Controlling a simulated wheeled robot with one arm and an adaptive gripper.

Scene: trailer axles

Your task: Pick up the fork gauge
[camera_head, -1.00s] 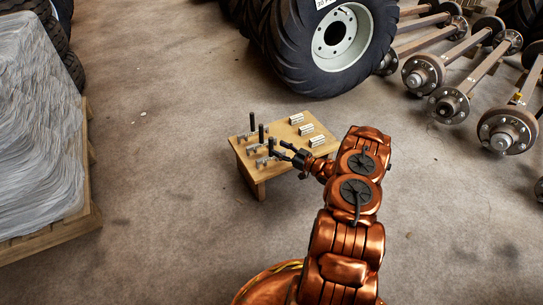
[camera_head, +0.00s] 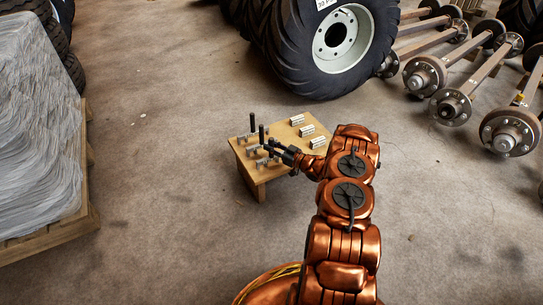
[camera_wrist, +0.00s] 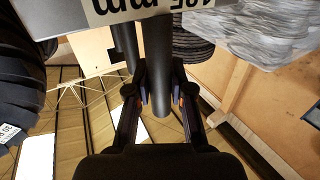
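Fork gauges with dark upright handles and grey metal feet stand in a row on a small wooden table (camera_head: 249,164). In the head view, the far gauge (camera_head: 252,123) and the middle gauge (camera_head: 261,134) show clearly. My gripper (camera_head: 271,149) is at the near gauge and covers much of it. In the wrist view, a dark round handle (camera_wrist: 158,55) comes down between the fingers of my gripper (camera_wrist: 164,90), with a gap on the right. The fingers are apart; contact is not clear. A labelled grey plate (camera_wrist: 190,14) shows at its base, its text partly cut off.
Another dark handle (camera_wrist: 124,45) stands just left of the near one in the wrist view. Light labelled blocks (camera_head: 306,130) lie along the table's right side. A wrapped pallet (camera_head: 40,130), a large tyre (camera_head: 290,60) and axles (camera_head: 450,105) stand around. The floor between is clear.

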